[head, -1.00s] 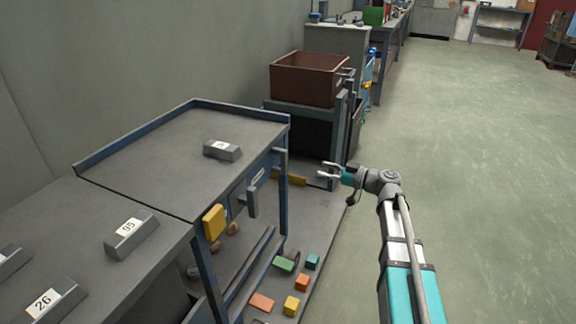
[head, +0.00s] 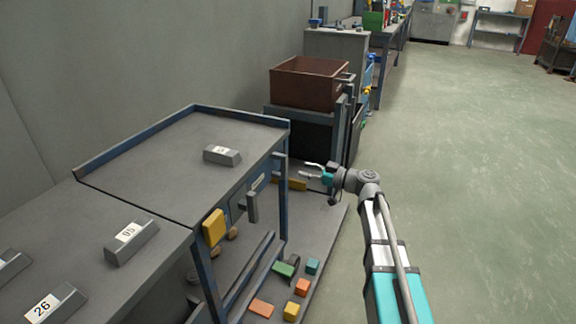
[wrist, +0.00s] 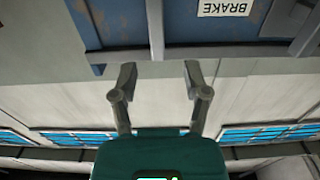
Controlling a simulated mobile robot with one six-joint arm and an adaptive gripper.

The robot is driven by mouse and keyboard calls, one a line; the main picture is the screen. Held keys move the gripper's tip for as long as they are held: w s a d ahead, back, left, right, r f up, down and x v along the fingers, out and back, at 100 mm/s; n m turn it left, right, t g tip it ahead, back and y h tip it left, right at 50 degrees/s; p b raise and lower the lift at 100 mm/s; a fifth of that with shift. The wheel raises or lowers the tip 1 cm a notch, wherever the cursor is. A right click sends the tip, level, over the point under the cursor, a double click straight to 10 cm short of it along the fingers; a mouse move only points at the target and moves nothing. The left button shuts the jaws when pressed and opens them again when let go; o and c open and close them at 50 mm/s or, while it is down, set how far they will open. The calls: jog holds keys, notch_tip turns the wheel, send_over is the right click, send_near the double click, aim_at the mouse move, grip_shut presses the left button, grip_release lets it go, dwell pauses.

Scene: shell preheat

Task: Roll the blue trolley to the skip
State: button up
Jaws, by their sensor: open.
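The blue trolley (head: 185,150) has a grey top, a raised blue rim and blue legs. It stands against the wall at the left, with one numbered grey ingot (head: 222,155) on it. A grey handle (head: 252,207) and a yellow block (head: 214,228) are on its right side. My gripper (head: 308,170) is open and empty, to the right of the trolley and apart from it. In the wrist view my open gripper (wrist: 158,80) faces a blue panel (wrist: 150,22) with an upside-down BRAKE label (wrist: 226,8). I cannot tell for sure which thing is the skip.
A brown open box (head: 308,82) sits on a dark stand behind the trolley. Several coloured blocks (head: 285,268) lie low beside the trolley. A grey bench with ingots (head: 130,242) adjoins it in front. The green floor (head: 470,180) at right is clear.

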aim_at(286, 165)
jog(key=shift+x, duration=3.95)
grip_shut()
